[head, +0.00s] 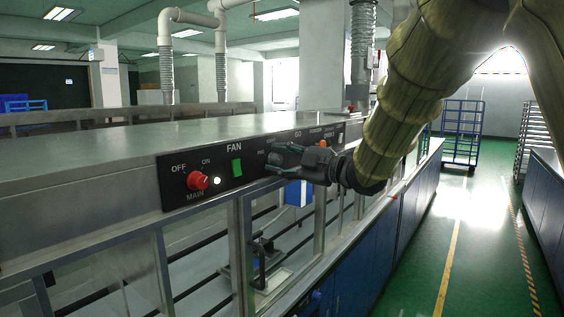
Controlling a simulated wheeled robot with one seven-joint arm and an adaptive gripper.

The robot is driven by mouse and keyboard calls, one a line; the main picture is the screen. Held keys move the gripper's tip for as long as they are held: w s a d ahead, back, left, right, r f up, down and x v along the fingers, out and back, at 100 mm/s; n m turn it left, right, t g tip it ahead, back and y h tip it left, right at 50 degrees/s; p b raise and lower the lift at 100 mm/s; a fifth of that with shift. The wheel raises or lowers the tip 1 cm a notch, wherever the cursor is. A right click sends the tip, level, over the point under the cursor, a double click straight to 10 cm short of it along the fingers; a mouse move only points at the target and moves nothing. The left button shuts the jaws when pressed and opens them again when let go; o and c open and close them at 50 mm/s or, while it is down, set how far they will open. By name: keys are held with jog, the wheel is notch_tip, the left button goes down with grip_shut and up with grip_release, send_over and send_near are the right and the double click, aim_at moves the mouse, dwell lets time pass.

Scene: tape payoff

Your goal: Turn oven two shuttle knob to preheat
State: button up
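A long black control panel (222,192) runs along the front edge of the metal bench top in the head view. Its near end has a red knob (197,180) marked OFF, ON and MAIN, and a green FAN switch (236,167). My gripper (271,159) is in front of the panel, right of the FAN switch, its fingers pointing left along the panel. It covers part of a label that starts with "PRE".
A round white light (217,181) glows beside the red knob. Glazed metal frames lie below the panel. The green aisle at right is clear up to a blue rack (462,132).

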jog(key=shift+s+f, duration=0.1)
jog(key=v, duration=0.8)
dwell(0.3)
